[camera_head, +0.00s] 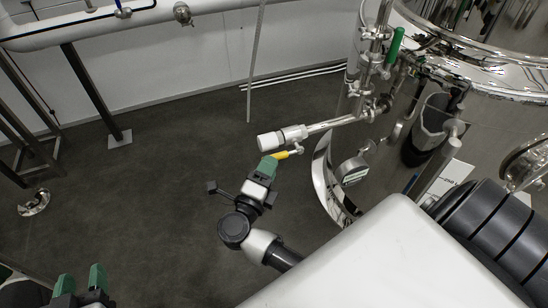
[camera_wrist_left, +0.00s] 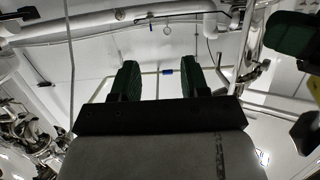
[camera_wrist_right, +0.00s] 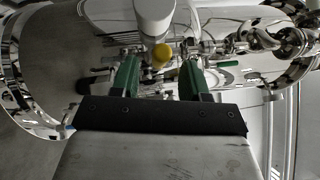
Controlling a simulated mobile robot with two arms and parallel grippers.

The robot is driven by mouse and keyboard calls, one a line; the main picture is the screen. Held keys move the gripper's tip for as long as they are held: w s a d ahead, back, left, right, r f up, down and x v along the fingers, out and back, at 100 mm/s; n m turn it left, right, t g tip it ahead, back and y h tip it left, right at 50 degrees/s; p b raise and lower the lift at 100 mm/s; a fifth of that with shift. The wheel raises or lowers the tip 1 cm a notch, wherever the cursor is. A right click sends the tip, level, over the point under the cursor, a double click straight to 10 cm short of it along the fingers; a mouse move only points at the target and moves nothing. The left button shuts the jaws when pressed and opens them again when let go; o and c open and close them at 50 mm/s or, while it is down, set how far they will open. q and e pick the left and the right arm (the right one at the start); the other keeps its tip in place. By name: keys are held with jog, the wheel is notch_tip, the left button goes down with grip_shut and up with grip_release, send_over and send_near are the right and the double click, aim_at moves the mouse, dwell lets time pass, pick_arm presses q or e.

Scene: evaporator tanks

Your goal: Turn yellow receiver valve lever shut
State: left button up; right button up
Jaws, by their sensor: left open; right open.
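The yellow valve lever (camera_head: 281,156) sits under a short horizontal steel pipe with a white end (camera_head: 268,141), beside the tank. My right gripper (camera_head: 270,164) is at the lever's free end in the head view. In the right wrist view, the lever's rounded yellow end (camera_wrist_right: 162,54) shows between the two green fingertips (camera_wrist_right: 160,62), which stand apart on either side. I cannot tell whether either finger touches it. My left gripper (camera_head: 80,280) is open and empty at the bottom left; its spread fingers fill the middle of the left wrist view (camera_wrist_left: 160,72).
The polished steel tank (camera_head: 480,110) stands to the right, with a green-handled valve (camera_head: 395,45) above the pipe. A small gauge-like fitting (camera_head: 354,172) is near the tank's lower side. A wall pipe (camera_head: 120,22) runs along the back. The dark floor (camera_head: 160,190) to the left is mostly clear.

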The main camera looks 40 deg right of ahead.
aim_at(274, 155)
pick_arm(q)
jog(key=shift+w+d+r+t, duration=0.15)
jog(key=shift+r+t, duration=0.2)
jog(key=shift+r, duration=0.05)
jog(key=shift+w+d+r+t, duration=0.1)
jog(key=shift+r+t, duration=0.25)
pick_arm(e)
jog(key=shift+x, duration=2)
grip_shut()
